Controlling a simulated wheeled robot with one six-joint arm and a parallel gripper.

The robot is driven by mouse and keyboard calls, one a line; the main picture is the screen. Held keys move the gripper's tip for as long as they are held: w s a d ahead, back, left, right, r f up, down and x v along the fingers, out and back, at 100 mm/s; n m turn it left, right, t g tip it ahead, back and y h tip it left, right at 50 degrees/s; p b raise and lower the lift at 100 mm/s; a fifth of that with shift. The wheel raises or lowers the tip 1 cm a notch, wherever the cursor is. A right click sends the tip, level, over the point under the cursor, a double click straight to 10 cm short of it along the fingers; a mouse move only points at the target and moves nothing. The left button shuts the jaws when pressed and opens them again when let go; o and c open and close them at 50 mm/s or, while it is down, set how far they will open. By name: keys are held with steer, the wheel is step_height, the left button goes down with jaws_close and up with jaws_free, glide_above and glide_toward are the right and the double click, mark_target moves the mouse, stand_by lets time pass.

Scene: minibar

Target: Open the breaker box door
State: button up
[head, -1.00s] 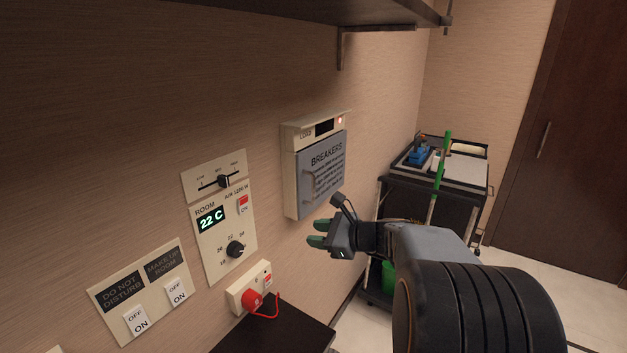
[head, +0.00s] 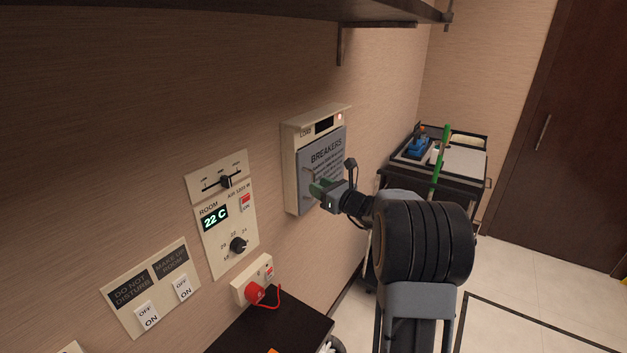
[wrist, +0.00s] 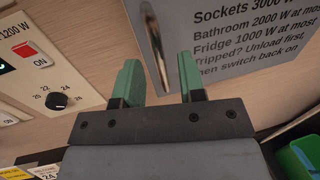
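The breaker box (head: 291,170) is a cream wall box with a grey door (head: 333,152) marked BREAKERS. The door is shut, with a metal bar handle on its left side. In the wrist view the handle (wrist: 157,45) runs up between my two green fingers, and the door (wrist: 225,40) lies beyond. My gripper (wrist: 158,82) is open, with one finger on each side of the handle's line. In the head view my gripper (head: 316,188) is at the handle and hides part of it. I cannot tell whether either finger touches it.
A dark shelf (head: 340,12) hangs above. A black cart (head: 460,188) stands at the back right. Floor is clear at the right.

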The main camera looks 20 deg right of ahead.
steer(key=shift+p+x, duration=0.35)
steer(key=shift+x, duration=1.35)
jaws_close()
